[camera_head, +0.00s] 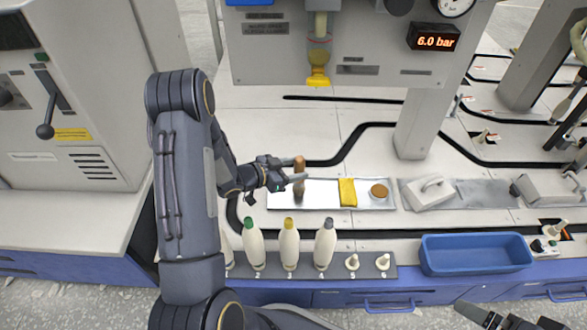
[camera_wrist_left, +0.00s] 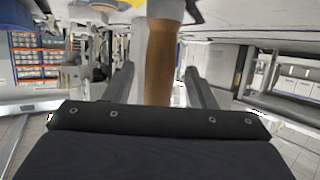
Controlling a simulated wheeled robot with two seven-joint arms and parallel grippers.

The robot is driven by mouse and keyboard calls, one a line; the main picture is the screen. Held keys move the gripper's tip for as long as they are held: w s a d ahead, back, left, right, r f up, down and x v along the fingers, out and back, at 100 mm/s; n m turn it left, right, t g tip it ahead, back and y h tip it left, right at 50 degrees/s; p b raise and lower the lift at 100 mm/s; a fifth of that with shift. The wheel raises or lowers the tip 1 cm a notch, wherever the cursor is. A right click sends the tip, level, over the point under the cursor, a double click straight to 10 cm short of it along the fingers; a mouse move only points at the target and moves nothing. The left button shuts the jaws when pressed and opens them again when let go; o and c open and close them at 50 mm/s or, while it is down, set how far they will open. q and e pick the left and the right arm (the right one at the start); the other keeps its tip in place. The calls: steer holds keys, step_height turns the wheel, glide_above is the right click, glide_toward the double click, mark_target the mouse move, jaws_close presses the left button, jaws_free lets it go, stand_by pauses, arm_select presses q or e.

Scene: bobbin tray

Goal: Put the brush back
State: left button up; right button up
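The brush (camera_head: 299,186) has a brown handle and stands upright at the left end of the shallow metal tray (camera_head: 325,203). My left gripper (camera_head: 294,170) reaches in from the left, with its fingers on either side of the handle. In the left wrist view the brown handle (camera_wrist_left: 162,65) rises between the two fingers, with a narrow gap showing beside it, so the gripper looks open around it. I cannot tell whether the brush's lower end touches the tray. My right gripper (camera_head: 512,320) shows only partly at the bottom right edge, its fingers apart and empty.
A yellow cloth (camera_head: 347,192) and a round brown-topped item (camera_head: 379,191) lie in the tray. Several bobbins with coloured tips, such as the green-tipped one (camera_head: 253,245), stand in a row in front. A blue bin (camera_head: 475,266) is to the right. A machine panel (camera_head: 350,45) overhangs behind.

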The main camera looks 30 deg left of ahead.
arm_select(q)
steer(key=shift+r+p, duration=0.3)
steer(key=p+v, duration=0.3)
steer(key=v, duration=0.8)
steer(key=a+r+n+y, duration=0.5)
steer(key=r+y, duration=0.3)
steer(key=r, duration=0.5)
steer(key=s+d+r+n+g+h, duration=0.1)
steer(key=s+d+r+g+h, duration=0.1)
steer(key=s+d, duration=0.6)
steer(key=s+d+r+n+g+h, duration=0.2)
steer(key=s+d+r+g, duration=0.1)
steer(key=s+d, duration=0.6)
steer(key=s+g, duration=0.1)
steer(key=s, duration=0.2)
steer(key=shift+s+d+r, duration=0.25)
steer(key=shift+s+d, duration=0.05)
steer(key=shift+s, duration=0.05)
